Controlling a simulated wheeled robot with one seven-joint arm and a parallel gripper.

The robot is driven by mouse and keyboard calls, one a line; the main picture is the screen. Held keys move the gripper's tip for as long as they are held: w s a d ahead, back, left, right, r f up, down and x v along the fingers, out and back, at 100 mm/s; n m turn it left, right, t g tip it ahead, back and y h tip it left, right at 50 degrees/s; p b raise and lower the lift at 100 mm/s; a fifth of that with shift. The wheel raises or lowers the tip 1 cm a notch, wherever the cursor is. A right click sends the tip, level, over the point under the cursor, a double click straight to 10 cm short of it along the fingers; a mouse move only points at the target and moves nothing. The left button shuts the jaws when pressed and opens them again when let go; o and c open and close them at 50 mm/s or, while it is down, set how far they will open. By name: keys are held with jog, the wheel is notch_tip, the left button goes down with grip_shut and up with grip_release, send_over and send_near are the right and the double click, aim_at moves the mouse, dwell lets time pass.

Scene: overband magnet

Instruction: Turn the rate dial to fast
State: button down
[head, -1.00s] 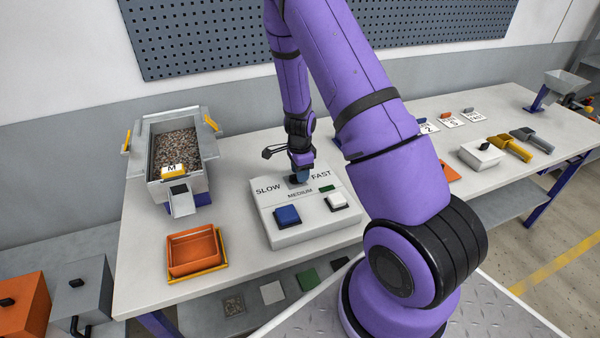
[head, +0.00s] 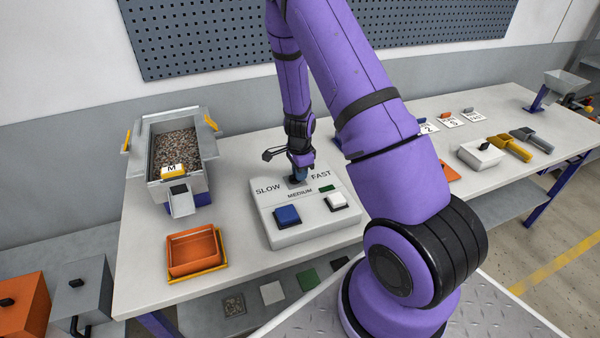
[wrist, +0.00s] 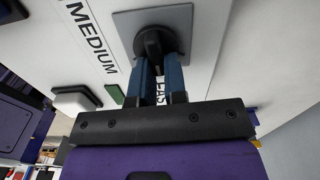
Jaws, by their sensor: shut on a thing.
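The control box (head: 318,232) stands on the table, with SLOW, MEDIUM and FAST lettered on its sloped top. The rate dial is a dark round knob (wrist: 153,43) on a grey square plate (wrist: 196,32) in the wrist view. My gripper (wrist: 158,66) is shut on the dial's knob, one blue finger on each side. In the head view, my gripper (head: 299,177) comes down over the dial and mostly hides it. The MEDIUM label (wrist: 90,32) is clear at left in the wrist view. Another label between the fingers is partly hidden. The dial's exact pointing is unclear.
A blue button (head: 287,215) and a white button (head: 336,201) sit on the box's front, with a small green patch (head: 327,188) nearby. A hopper of gravel (head: 175,150) and an orange tray (head: 193,251) stand left. Other tools lie right.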

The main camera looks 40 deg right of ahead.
jog(key=n, duration=0.5)
jog(key=shift+w+n, duration=0.3)
jog(key=shift+w, duration=0.1)
jog(key=n, duration=0.5)
jog(key=shift+w+a, duration=0.2)
jog(key=shift+w, duration=0.15)
jog(key=shift+n, duration=0.3)
jog(key=c, duration=1.2)
grip_release()
jog(key=shift+o, duration=0.2)
notch_tip(320, 180, up, 11)
jog(key=shift+f, duration=0.15)
